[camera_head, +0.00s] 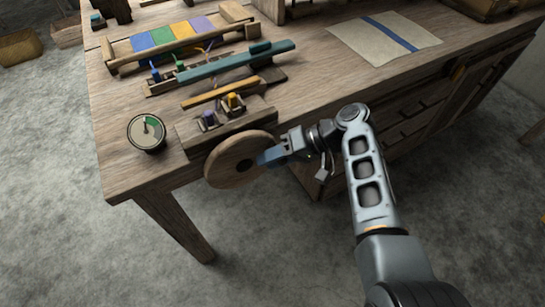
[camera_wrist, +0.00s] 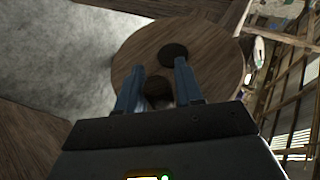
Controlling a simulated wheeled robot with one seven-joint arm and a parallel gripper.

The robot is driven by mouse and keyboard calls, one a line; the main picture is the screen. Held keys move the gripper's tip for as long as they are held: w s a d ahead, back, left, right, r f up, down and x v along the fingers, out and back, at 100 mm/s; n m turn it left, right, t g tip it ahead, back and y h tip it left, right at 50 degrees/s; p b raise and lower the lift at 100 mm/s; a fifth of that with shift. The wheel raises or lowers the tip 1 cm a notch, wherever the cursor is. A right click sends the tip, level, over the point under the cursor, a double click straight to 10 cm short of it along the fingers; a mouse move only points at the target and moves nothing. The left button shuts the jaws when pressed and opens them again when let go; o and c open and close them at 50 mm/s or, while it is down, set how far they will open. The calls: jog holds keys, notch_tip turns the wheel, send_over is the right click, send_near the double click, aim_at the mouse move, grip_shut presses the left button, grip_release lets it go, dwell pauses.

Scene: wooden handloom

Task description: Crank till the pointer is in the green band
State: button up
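The wooden crank wheel (camera_head: 225,172) is mounted on the front edge of the loom table; it fills the middle of the wrist view (camera_wrist: 222,75), with a dark round hub (camera_wrist: 173,54). My gripper (camera_head: 268,158) is at the wheel's right side. In the wrist view, its two blue fingers flank the brown crank knob (camera_wrist: 158,92), which fills the gap between them. The gauge (camera_head: 147,131) stands on the table left of the wheel. It has a pale face with a green band at upper right. A thin dark pointer seems to point roughly upward; its exact place against the band is too small to tell.
Further back lie a teal bar (camera_head: 235,64) and a frame with coloured strips. A cloth with a blue stripe (camera_head: 398,38) lies right. Floor is clear in front.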

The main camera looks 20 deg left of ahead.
jog(key=shift+o, duration=1)
jog(key=v, duration=0.7)
jog(key=shift+w+d+r, duration=0.15)
jog(key=shift+d+r, duration=0.05)
jog(key=shift+d, duration=0.1)
jog(key=shift+c, duration=0.5)
